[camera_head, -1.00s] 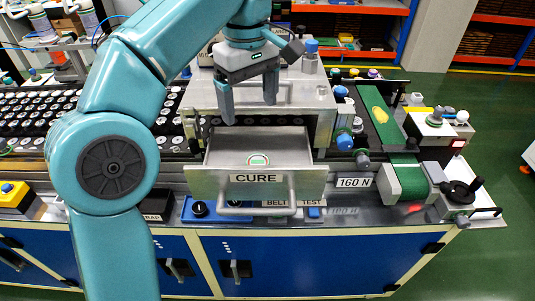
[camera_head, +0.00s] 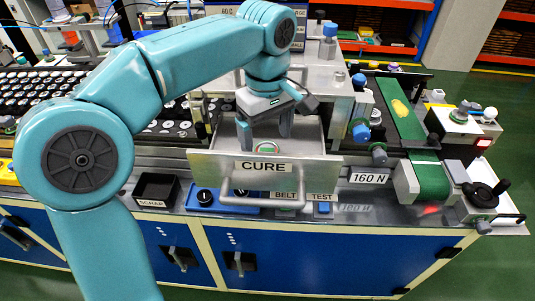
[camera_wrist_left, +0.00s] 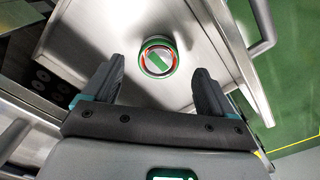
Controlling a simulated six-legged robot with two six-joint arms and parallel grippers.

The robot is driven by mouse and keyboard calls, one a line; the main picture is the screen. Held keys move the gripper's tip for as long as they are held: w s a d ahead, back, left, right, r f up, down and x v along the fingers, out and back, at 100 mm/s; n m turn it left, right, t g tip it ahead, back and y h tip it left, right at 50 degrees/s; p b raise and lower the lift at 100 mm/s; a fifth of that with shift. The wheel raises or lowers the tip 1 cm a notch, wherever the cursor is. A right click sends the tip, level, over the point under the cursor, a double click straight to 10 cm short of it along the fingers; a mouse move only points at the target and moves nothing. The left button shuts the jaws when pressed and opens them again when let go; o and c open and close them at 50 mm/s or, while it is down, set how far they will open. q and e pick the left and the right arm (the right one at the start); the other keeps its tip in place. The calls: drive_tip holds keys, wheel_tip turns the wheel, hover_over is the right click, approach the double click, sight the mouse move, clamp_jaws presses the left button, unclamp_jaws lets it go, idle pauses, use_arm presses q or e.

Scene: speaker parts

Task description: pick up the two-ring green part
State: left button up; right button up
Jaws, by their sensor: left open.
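The green part (camera_head: 267,149) sits inside the open drawer marked CURE (camera_head: 262,171). In the left wrist view it is a round piece (camera_wrist_left: 157,58) with a green outer ring, a red-orange ring inside and a green bar across a pale centre. My left gripper (camera_head: 264,134) is open and points down into the drawer, above the part. In the left wrist view its two fingers (camera_wrist_left: 159,82) stand apart, with the part beyond their tips and between their lines. Nothing is between the fingers. My right gripper does not show.
The drawer's front panel and handle (camera_head: 254,192) stand on the near side. A metal housing rises behind the drawer. A black SCRAP bin (camera_head: 156,190) is to the left, and a green belt (camera_head: 431,178) and hand crank (camera_head: 484,192) are to the right.

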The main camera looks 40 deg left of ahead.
sight(268, 150)
use_arm(q)
wheel_tip(268, 150, down, 3)
drive_tip(key=shift+w+f, duration=0.1)
drive_tip(key=shift+f, duration=0.05)
drive_tip(key=shift+s+f, duration=0.2)
drive_tip(key=shift+f, duration=0.2)
drive_tip(key=shift+d, duration=0.1)
drive_tip(key=shift+w, duration=0.15)
drive_tip(key=c, duration=1.4)
drive_tip(key=shift+r, duration=0.1)
